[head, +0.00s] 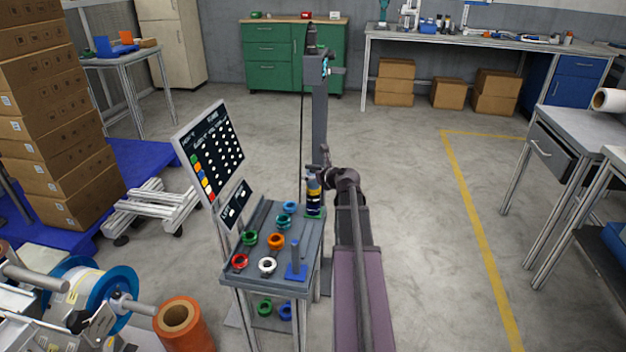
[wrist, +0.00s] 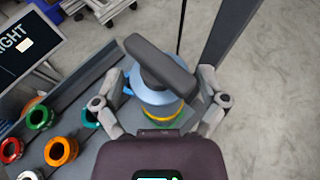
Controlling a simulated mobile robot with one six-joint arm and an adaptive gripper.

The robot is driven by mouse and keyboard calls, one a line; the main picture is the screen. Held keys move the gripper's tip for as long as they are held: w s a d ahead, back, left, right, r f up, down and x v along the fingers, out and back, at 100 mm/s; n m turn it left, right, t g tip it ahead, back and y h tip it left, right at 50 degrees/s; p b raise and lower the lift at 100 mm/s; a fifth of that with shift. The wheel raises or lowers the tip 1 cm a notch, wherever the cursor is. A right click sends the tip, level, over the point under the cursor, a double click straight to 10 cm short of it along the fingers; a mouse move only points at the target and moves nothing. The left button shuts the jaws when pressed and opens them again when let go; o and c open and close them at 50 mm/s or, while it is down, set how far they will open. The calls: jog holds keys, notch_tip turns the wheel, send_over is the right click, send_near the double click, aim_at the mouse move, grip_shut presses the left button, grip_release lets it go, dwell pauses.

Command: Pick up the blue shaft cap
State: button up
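Several ring-shaped caps lie on the grey cart top (head: 262,279). Two are blue: a light-blue one (head: 290,207) and a teal-blue one (head: 282,221) just in front of it. Another blue ring (head: 286,311) is on the cart's lower shelf. I cannot tell which is the named shaft cap. A blue-teal ring (wrist: 90,118) lies left of my gripper, partly hidden.
Green (head: 249,238), orange (head: 276,241), red (head: 240,261) and white (head: 267,265) rings share the cart top.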

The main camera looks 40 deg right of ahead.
jog(key=c, duration=0.9)
jog(key=shift+r, duration=0.15)
notch_tip(320, 180, up, 4)
jog(key=p, duration=0.3)
jog(key=shift+f+p, duration=0.25)
jog(key=shift+p, duration=0.15)
jog(key=s+r+p, duration=0.1)
jog(key=s, duration=1.5)
jog(key=shift+d, duration=0.35)
jog(key=shift+r, duration=0.1)
